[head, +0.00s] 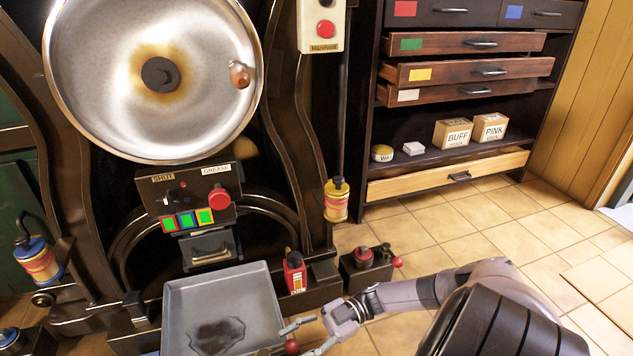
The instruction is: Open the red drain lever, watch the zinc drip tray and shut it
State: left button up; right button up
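The zinc drip tray (262,290) is a grey, shallow, square pan at the bottom centre. A dark, wet-looking puddle (218,338) lies in it. A red ball knob (291,347) shows at the tray's lower right corner; it looks like the drain lever's end, and its rod is mostly hidden. My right gripper (297,338) reaches in from the right. Its two fingers are spread, with the red knob at or between their tips. I cannot tell whether they touch it. My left gripper is not in view.
Behind the tray stands the dark press with a big metal disc (205,75) and a button panel (190,200). A red bottle (294,272) and a black box with a red button (364,256) stand right of the tray. Tiled floor (470,235) is clear before the drawer cabinet (450,178).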

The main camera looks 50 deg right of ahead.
jog(key=v, duration=1)
jog(key=shift+d, duration=0.15)
jog(key=shift+s+d, duration=0.1)
